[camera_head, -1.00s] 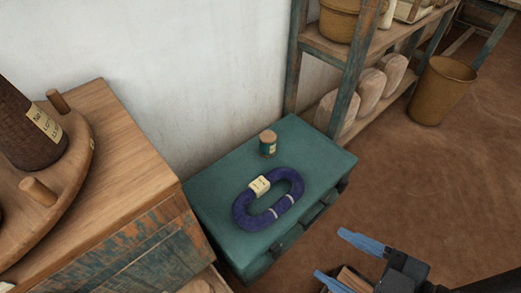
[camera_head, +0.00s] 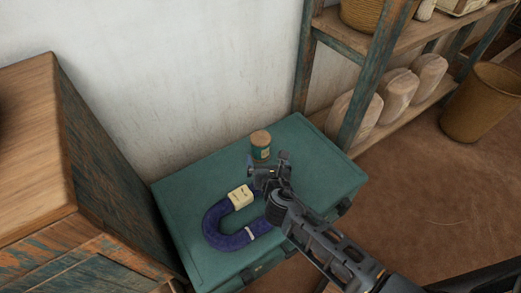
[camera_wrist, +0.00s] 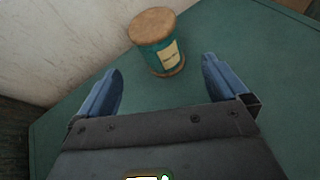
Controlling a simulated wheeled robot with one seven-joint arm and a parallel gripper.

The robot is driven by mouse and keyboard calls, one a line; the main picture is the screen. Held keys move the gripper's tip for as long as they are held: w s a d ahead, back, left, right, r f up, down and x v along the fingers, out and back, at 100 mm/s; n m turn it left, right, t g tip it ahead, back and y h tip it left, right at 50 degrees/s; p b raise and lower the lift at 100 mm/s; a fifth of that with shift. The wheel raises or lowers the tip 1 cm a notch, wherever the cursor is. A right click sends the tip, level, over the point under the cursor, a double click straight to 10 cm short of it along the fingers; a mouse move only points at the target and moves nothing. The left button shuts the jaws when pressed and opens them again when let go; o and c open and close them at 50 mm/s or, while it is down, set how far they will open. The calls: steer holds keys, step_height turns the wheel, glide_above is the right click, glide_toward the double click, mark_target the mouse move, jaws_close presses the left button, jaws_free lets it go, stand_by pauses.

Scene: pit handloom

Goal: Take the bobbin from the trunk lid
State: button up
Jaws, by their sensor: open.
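The bobbin (camera_head: 261,146) stands upright on the green trunk lid (camera_head: 316,150), with a wooden top and a green body bearing a pale label. In the wrist view the bobbin (camera_wrist: 156,42) is beyond the fingertips, a little left of the middle between them. My gripper (camera_wrist: 158,78) is open and empty, with blue fingers apart. In the head view my gripper (camera_head: 267,172) is above the lid, just on the near side of the bobbin. The fingers are partly hidden there by the wrist.
A dark blue yarn hank (camera_head: 222,228) with a pale label lies on the lid, partly hidden under my arm. A wooden cabinet (camera_head: 62,150) stands left. A white wall (camera_head: 190,80) is behind. A shelf (camera_head: 365,45) and a basket (camera_head: 482,102) are at right.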

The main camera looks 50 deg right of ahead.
mark_target(260, 144)
steer(key=shift+w+d+n+h, duration=0.45)
steer(key=shift+w+d, duration=0.3)
steer(key=shift+w, duration=0.2)
steer(key=b+x, duration=0.2)
steer(key=x, duration=0.5)
steer(key=shift+w+d+f, duration=0.1)
steer(key=shift+w, duration=0.25)
steer(key=c, duration=1)
